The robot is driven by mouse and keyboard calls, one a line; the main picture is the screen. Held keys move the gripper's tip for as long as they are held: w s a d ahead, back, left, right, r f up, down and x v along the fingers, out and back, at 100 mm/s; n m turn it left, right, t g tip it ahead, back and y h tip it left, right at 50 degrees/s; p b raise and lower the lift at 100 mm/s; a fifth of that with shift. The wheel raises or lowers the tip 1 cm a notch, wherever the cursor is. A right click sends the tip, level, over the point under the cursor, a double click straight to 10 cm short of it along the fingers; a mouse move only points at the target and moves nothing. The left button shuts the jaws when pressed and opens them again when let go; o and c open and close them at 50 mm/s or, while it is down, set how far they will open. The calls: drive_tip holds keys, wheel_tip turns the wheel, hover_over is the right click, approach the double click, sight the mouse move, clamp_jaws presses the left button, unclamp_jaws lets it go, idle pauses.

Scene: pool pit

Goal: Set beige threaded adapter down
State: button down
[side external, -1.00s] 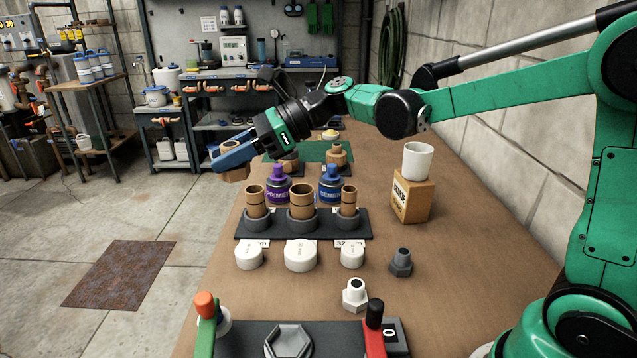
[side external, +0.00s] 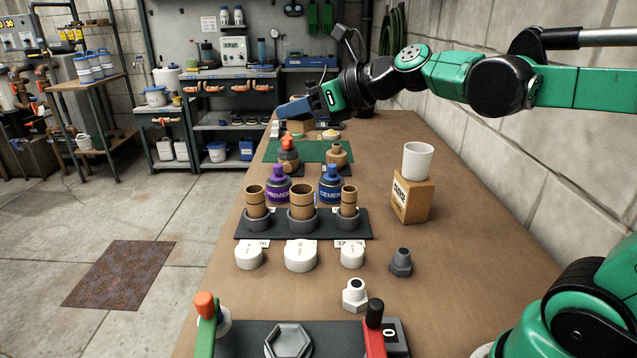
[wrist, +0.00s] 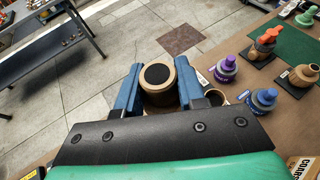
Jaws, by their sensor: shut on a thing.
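The beige threaded adapter (wrist: 157,96) is between the two blue fingers of my gripper (wrist: 158,78) in the wrist view, with its round dark opening facing the camera. My gripper is shut on it. In the side external view my gripper (side external: 290,110) is toward the far end of the bench, and part of the beige adapter (side external: 295,127) shows below the blue finger. In that view it lies near the back of the green mat (side external: 313,151); I cannot tell whether it is touching anything below.
Near the mat stand an orange-topped fitting (side external: 288,148) and another beige fitting (side external: 337,151). Purple (side external: 278,187) and blue (side external: 331,186) cans stand in front, then a rack (side external: 360,224) of brown fittings. A white cup (side external: 417,161) tops a box (side external: 412,198) at right.

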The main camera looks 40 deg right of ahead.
sight(290, 131)
drive_tip(key=f+n+y, duration=0.1)
drive_tip(key=w+a+f+n+g+y, duration=0.1)
drive_tip(key=a+f+n+y, duration=0.1)
drive_tip(key=f, duration=0.1)
drive_tip(key=shift+w+a, duration=0.25)
drive_tip(key=shift+s+a+f+n+g+y, duration=0.75)
drive_tip(key=shift+s+f+n+g+y, duration=0.4)
drive_tip(key=shift+f+n+g, duration=1.85)
drive_tip(key=shift+s+a+f+n+g+y, duration=0.95)
drive_tip(key=shift+f+n+g, duration=0.8)
drive_tip(key=shift+f, duration=2.45)
drive_tip(key=shift+s+a+f+n+g+y, duration=0.55)
drive_tip(key=shift+s+f+n+g+y, duration=0.75)
drive_tip(key=shift+f+n+g, duration=1.7)
drive_tip(key=shift+s+f+m+t, duration=0.15)
drive_tip(key=shift+f+m+t, duration=0.3)
drive_tip(key=shift+f+m, duration=0.5)
drive_tip(key=shift+c, duration=2.2)
unclamp_jaws()
drive_tip(key=shift+f, duration=0.2)
